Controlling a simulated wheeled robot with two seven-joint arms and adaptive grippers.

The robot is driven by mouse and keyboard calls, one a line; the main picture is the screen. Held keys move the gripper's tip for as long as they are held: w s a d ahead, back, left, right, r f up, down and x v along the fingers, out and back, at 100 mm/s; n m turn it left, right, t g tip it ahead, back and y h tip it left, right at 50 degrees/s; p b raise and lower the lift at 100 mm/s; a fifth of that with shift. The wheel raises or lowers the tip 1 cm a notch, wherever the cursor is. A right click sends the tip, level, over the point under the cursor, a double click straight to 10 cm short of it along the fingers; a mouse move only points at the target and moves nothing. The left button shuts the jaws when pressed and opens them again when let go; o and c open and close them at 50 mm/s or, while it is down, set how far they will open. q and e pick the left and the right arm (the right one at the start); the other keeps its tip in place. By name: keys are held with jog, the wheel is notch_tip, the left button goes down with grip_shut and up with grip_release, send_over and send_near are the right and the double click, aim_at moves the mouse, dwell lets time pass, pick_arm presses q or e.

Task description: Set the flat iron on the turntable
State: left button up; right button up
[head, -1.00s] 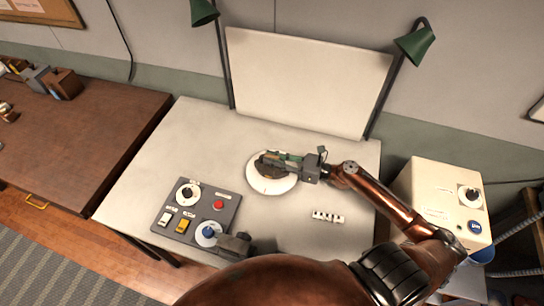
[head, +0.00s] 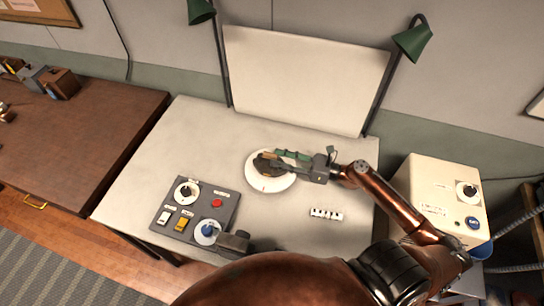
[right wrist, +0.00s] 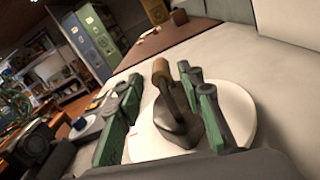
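The flat iron (right wrist: 173,128), dark with a wooden handle, rests on the white round turntable (head: 275,186) on the table. In the right wrist view it stands near the turntable's middle, between my green fingers. My right gripper (head: 278,160) is over the turntable, with its fingers apart on either side of the iron and a gap showing on each side. The fingers partly hide the iron in the head view. A dark grey part, seemingly my left gripper (head: 232,242), shows beside the control panel's blue knob; its fingers cannot be made out.
The control panel (head: 180,208) with knobs and buttons lies at the table's front left. A small white strip (head: 326,214) lies right of the turntable. A white board (head: 300,80) and two green lamps stand behind. A cream box (head: 438,190) stands at the right.

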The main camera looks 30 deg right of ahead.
jog(key=v, duration=0.8)
